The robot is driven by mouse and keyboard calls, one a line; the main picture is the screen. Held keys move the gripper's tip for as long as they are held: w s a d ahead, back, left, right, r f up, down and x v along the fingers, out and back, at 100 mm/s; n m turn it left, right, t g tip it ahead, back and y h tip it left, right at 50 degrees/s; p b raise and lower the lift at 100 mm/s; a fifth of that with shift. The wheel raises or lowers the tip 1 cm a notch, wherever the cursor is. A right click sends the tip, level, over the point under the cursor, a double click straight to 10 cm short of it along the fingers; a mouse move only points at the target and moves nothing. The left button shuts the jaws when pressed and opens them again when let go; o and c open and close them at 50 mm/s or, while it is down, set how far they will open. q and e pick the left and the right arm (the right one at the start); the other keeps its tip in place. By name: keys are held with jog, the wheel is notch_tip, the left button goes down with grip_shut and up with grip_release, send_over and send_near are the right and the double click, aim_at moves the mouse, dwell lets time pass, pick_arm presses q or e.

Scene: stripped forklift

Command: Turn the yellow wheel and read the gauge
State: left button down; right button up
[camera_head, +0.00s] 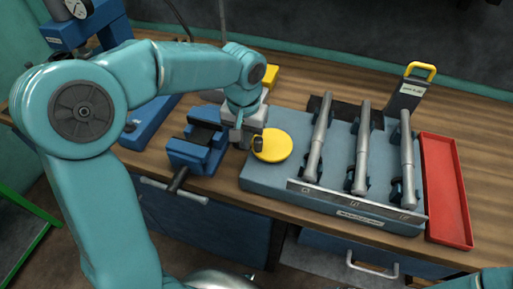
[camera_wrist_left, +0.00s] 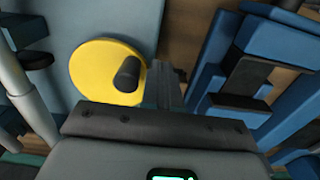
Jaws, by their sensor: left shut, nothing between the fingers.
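The yellow wheel (camera_head: 273,146) lies flat at the left end of a grey-blue fixture block (camera_head: 262,178). A dark upright knob (camera_head: 258,144) stands near its left edge. In the left wrist view the wheel (camera_wrist_left: 92,70) and its knob (camera_wrist_left: 127,74) are close to my fingers. My left gripper (camera_head: 241,143) points down just left of the wheel; its fingers (camera_wrist_left: 170,88) are shut and empty, beside the knob. I cannot tell whether they touch it. My right gripper is out of view.
Three metal cylinders (camera_head: 362,150) lie in cradles on the fixture. A red tray (camera_head: 445,190) is at its right, and a yellow-handled stand (camera_head: 410,92) is behind. A blue vise (camera_head: 198,150) stands close left of my gripper. Bare wood shows behind the fixture.

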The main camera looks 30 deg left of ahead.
aim_at(258, 139)
pick_arm(q)
jog(key=shift+d+r, duration=0.1)
jog(key=shift+d, duration=0.65)
jog(key=shift+w+d, duration=0.6)
jog(key=shift+d, duration=0.3)
jog(key=shift+s+a, duration=0.15)
jog(key=shift+s, duration=0.2)
jog(key=shift+w+d, duration=0.3)
jog(key=shift+d, duration=0.25)
jog(key=shift+s+d, duration=0.1)
jog(key=shift+d, duration=0.4)
jog(key=shift+w+d, duration=0.15)
jog(key=shift+w, duration=0.05)
